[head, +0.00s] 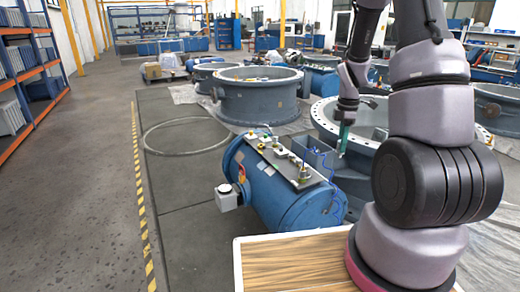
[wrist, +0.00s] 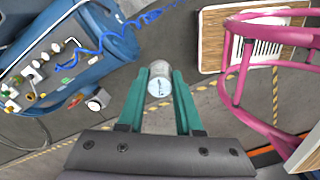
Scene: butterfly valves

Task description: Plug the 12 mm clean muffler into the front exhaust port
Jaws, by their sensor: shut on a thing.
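My gripper (wrist: 160,84) is shut on a short grey cylinder with a pale round labelled end, which looks like the muffler (wrist: 159,86); the label is too small to read. In the head view my gripper (head: 342,146) hangs with its green fingers pointing down, beyond the right end of a blue tank (head: 285,195). A grey plate (head: 288,160) with several small fittings lies on top of the tank. The plate with its fittings (wrist: 40,72) also shows at the left in the wrist view, apart from the fingers. I cannot tell which opening is the front exhaust port.
A white box (head: 227,197) sticks out from the tank's left side. A blue coiled hose (wrist: 115,38) lies near the plate. A wood-topped table (head: 290,262) stands in front. Large grey flanged rings (head: 258,97) stand behind; the floor at left is clear.

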